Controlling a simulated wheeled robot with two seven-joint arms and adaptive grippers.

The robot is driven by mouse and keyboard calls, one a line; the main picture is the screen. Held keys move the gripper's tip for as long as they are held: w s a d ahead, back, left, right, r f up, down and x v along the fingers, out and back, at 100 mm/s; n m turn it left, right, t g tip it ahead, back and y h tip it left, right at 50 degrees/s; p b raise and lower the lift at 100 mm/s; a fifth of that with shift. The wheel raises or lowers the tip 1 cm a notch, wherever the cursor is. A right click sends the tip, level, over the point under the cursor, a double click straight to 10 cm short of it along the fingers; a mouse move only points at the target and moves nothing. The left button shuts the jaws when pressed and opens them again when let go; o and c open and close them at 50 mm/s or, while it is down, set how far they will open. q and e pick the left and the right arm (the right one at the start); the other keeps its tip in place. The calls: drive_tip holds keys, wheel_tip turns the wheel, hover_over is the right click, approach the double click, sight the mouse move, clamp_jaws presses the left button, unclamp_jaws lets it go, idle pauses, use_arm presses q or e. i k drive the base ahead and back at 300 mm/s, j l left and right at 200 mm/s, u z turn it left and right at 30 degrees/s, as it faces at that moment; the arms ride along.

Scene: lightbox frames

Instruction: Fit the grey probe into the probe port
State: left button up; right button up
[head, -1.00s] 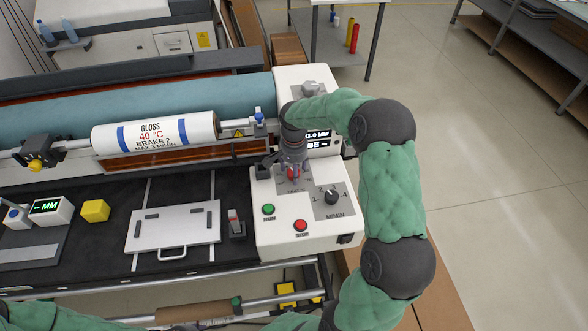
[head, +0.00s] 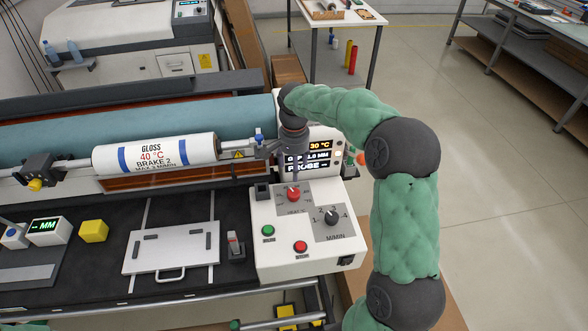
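I cannot pick out the grey probe or the probe port with certainty. The white control box (head: 330,255) has a display (head: 309,157) on its upright back part reading 30 °C, a gap in MM and PROBE. A small black block (head: 263,192) stands at the left of the box top, beside the red knob (head: 294,194). My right gripper (head: 295,170) points down in front of the display, above and behind the red knob. Its fingers are small and dark, partly lost against the display. I cannot tell whether it holds anything. My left gripper is out of view.
A white roll (head: 155,155) marked GLOSS 40 °C lies left of the gripper, with its end bracket (head: 262,148) close by. A white plate (head: 170,252), a small stand (head: 235,247), a yellow block (head: 93,231) and an MM readout (head: 47,231) occupy the black bed.

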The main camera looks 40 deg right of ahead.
sight(90, 281)
drive_tip(key=k+j, duration=0.75)
drive_tip(key=j, duration=0.2)
